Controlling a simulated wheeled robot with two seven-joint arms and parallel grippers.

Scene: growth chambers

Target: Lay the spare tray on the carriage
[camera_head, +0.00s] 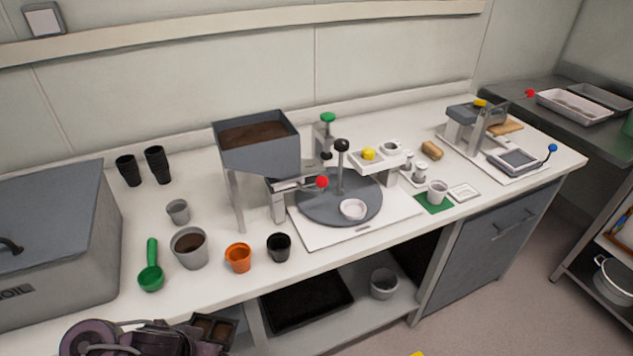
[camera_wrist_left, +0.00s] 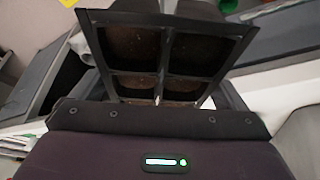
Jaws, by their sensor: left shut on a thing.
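My left gripper (camera_head: 192,340) is at the bottom left of the head view, in front of the bench edge. It is shut on a black tray (camera_head: 214,328) with square cells. In the left wrist view the black tray (camera_wrist_left: 165,48) shows four cells with brown insides, held by its near edge. A grey framed plate (camera_head: 517,160) with a blue-knobbed handle lies by a machine (camera_head: 468,124) at the bench's right end; I cannot tell whether it is the carriage. My right gripper is not in view.
A soil hopper (camera_head: 257,150) and a round turntable (camera_head: 318,205) stand mid-bench. Pots, an orange pot (camera_head: 238,257) and a green scoop (camera_head: 151,268) stand near the front edge. A grey bin (camera_head: 60,240) fills the left. A black tray (camera_head: 305,297) lies on the shelf below.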

